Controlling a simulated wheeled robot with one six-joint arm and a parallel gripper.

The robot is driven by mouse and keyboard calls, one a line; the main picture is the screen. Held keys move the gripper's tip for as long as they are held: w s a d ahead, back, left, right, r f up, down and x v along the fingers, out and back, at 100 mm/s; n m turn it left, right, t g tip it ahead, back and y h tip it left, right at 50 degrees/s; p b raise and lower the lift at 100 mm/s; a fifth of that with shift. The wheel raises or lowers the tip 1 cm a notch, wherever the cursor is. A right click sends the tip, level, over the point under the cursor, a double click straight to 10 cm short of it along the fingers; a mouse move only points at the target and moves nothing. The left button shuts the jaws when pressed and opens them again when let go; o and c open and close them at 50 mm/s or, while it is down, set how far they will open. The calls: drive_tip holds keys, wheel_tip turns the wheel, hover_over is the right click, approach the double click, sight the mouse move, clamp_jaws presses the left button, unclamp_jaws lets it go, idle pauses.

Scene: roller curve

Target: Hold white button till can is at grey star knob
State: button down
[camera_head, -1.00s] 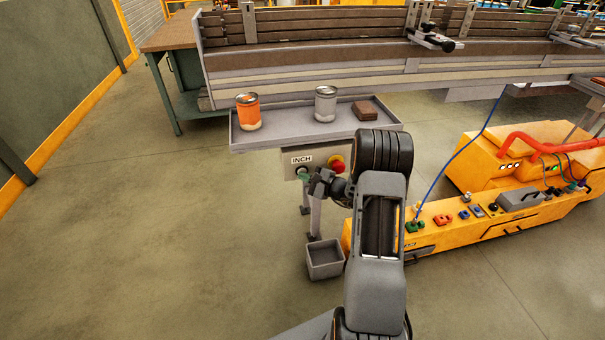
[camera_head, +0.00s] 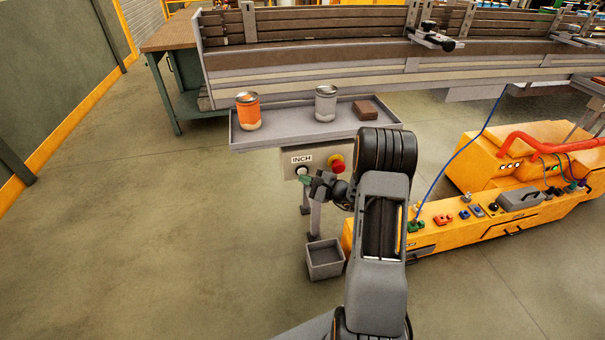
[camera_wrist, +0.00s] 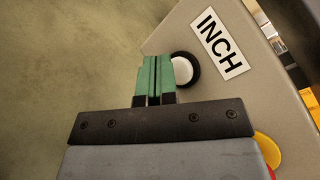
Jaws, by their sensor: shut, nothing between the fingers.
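The white button (camera_head: 302,171) sits in a dark ring on a grey control box labelled INCH; it shows in the wrist view (camera_wrist: 182,69), partly behind my fingertips. My gripper (camera_head: 304,180) is shut and empty, its green fingertips (camera_wrist: 156,62) together just beside the button's left part in the wrist view. I cannot tell whether they touch it. An orange can (camera_head: 248,111) and a grey can (camera_head: 325,104) stand upright on the grey tray (camera_head: 280,137) below the conveyor. No can shows on the visible conveyor. I cannot make out a grey star knob.
The roller conveyor (camera_head: 330,69) curves across the back, with a black-knobbed rail clamp (camera_head: 445,43). A red button (camera_head: 337,164) is on the same box. A brown block (camera_head: 365,109) lies on the tray. A grey bin (camera_head: 325,259) stands below; orange machinery (camera_head: 480,232) is at right.

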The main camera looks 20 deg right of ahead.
drive_tip(key=shift+s, duration=0.1)
drive_tip(key=shift+s+a, duration=0.25)
drive_tip(key=shift+s, duration=1)
drive_tip(key=shift+s+a, duration=0.25)
drive_tip(key=shift+s, duration=0.95)
